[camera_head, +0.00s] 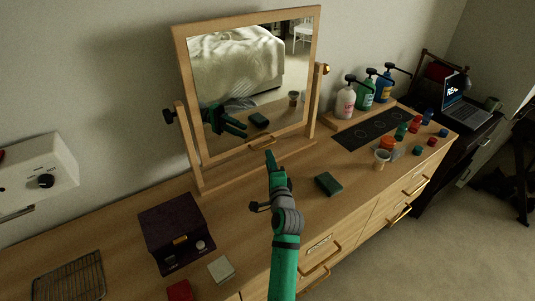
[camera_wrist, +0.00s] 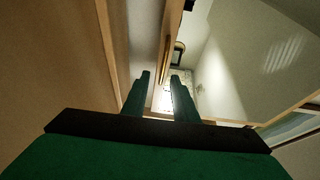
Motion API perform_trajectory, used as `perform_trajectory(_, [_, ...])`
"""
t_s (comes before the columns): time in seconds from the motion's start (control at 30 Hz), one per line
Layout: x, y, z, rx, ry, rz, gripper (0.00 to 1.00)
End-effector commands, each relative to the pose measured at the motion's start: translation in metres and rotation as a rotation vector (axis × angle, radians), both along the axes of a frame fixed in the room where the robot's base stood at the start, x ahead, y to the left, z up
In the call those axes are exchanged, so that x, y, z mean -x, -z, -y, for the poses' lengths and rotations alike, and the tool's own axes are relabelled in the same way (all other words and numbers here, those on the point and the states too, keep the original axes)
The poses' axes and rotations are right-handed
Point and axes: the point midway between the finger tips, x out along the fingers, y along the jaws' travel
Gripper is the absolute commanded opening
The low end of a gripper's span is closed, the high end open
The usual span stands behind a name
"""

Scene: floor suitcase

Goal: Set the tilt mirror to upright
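The tilt mirror (camera_head: 303,75) is a wood-framed rectangle hung between two posts on the dresser. A dark knob (camera_head: 169,117) is at its left pivot and a brass knob (camera_head: 326,69) at its right. A small bar handle (camera_head: 262,143) is on its bottom rail. I cannot judge its exact tilt from this angle. My gripper (camera_head: 269,156) is just in front of and below the bottom rail, near the handle. In the wrist view, the gripper's fingers (camera_wrist: 161,97) are apart with nothing clearly held between them. A brass-coloured bar (camera_wrist: 165,58), likely the handle, shows beyond them.
On the dresser top (camera_head: 130,195) are a dark purple box (camera_head: 175,229), a green block (camera_head: 328,184), a wire rack (camera_head: 70,277) and a cup (camera_head: 382,160). Pump bottles (camera_head: 345,103) stand at the back right. The wall is behind the mirror.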

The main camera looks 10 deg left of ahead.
Motion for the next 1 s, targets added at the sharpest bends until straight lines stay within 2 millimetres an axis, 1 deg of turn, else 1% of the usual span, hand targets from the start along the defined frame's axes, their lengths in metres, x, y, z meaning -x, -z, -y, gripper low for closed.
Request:
perform_trajectory(0.03, [0.009,0.001,0.004,0.000,0.001,-0.001,0.26])
perform_trajectory(0.1, [0.020,0.001,0.007,0.001,0.001,-0.002,0.26])
perform_trajectory(0.3, [0.038,0.000,0.015,0.000,0.001,-0.002,0.26])
perform_trajectory(0.47, [0.042,-0.001,0.016,0.001,0.000,-0.002,0.26])
perform_trajectory(1.0, [0.042,0.000,0.016,0.001,0.000,-0.002,0.26])
